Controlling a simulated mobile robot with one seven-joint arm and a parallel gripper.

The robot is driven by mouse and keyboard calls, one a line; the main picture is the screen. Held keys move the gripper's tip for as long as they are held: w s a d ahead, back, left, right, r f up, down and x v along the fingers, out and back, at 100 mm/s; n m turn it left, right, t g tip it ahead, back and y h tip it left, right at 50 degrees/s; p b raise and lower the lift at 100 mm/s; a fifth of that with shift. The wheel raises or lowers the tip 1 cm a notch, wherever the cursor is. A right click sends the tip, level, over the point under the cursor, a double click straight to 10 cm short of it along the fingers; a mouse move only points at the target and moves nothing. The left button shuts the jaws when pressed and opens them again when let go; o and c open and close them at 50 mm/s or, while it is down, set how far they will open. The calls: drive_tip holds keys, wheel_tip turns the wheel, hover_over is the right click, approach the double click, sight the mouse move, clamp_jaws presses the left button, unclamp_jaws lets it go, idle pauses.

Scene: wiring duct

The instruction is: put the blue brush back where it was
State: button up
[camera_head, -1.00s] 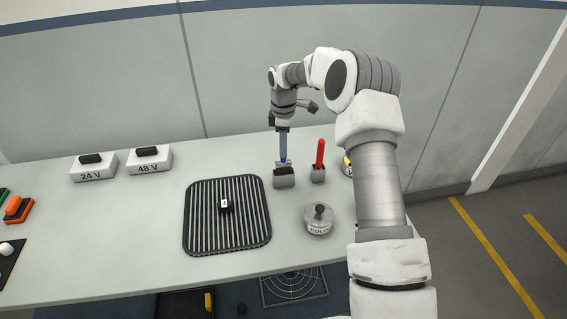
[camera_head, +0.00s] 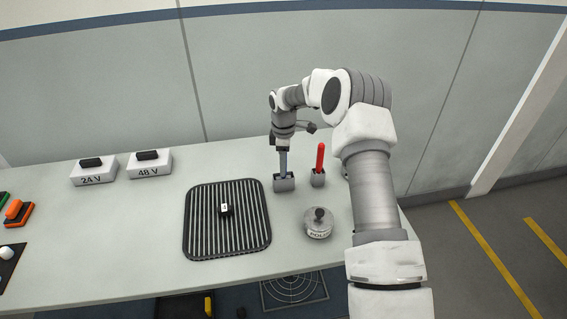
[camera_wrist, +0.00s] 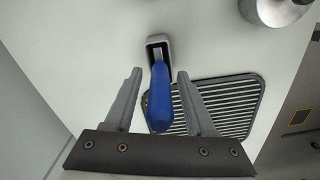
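The blue brush (camera_head: 283,163) stands upright with its lower end in a small grey holder (camera_head: 284,184) on the bench. In the wrist view, the blue handle (camera_wrist: 159,100) points up toward the camera and its thin end enters the slot of the holder (camera_wrist: 157,43). My gripper (camera_head: 282,149) is above the holder, around the handle. In the wrist view, the fingers of my gripper (camera_wrist: 160,75) stand on both sides of the handle with a gap at each side. The lowest part of the brush is hidden inside the holder.
A red-handled tool (camera_head: 320,158) stands in a second holder (camera_head: 318,179) close at the right. A round lidded pot (camera_head: 318,226) is nearer the front. A ribbed black mat (camera_head: 200,222) with a small dark block (camera_head: 225,211) lies left. Two labelled boxes (camera_head: 150,169) stand farther left.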

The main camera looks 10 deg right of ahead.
wheel_tip(320, 180, up, 12)
drive_tip(key=shift+r, duration=0.2)
drive_tip(key=s+a+r+m+t+h, duration=0.1)
drive_tip(key=s+r+m+t, duration=0.35)
drive_tip(key=s+r, duration=1.3)
drive_tip(key=s+d+f+m+t+y, duration=0.1)
drive_tip(key=s+m, duration=0.9)
drive_tip(key=s, duration=1.1)
drive_tip(key=shift+s+f, duration=0.15)
drive_tip(key=shift+s, duration=0.2)
drive_tip(key=shift+s+m, duration=0.1)
drive_tip(key=shift+m, duration=0.15)
drive_tip(key=shift+c, duration=0.6)
